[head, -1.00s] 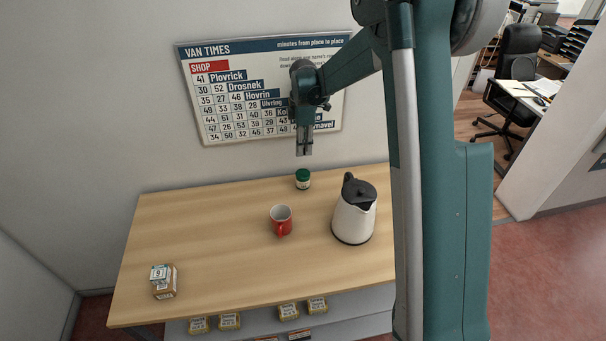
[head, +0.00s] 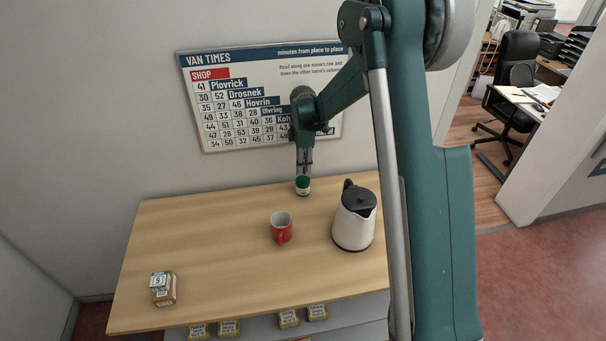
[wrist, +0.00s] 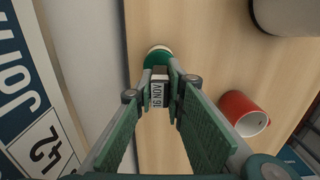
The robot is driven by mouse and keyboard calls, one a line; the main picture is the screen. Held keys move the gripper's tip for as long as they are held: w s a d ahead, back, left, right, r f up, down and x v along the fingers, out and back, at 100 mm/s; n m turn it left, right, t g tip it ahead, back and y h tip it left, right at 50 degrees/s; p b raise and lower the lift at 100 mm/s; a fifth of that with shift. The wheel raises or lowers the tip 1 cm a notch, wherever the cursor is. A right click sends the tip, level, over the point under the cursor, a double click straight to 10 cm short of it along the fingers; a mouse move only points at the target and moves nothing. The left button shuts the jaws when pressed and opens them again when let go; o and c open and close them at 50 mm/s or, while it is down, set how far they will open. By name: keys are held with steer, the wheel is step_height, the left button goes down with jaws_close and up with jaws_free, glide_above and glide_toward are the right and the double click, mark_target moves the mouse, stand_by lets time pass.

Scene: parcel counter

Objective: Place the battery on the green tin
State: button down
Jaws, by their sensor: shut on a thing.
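My gripper (head: 304,170) is shut on the battery and points down at the back of the counter. In the wrist view the battery (wrist: 158,93) is a small dark and pale block with a "16 NOV" label between the fingertips. The green tin (head: 303,187), with a green top and pale lower side, stands upright near the wall, right under my gripper. In the wrist view the tin (wrist: 155,58) shows just beyond the battery, partly hidden by it and the fingers. I cannot tell whether the battery touches the tin's top.
The wooden counter's (head: 210,235) left and middle are clear. A timetable board hangs behind.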

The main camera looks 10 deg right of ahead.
steer(key=shift+f, duration=0.15)
steer(key=shift+f, duration=1.7)
steer(key=shift+f, duration=0.15)
steer(key=c, duration=2.4)
jaws_free()
steer(key=shift+o, duration=0.2)
steer(key=shift+r, duration=6.15)
steer(key=shift+s+r, duration=0.1)
steer(key=shift+r, duration=0.05)
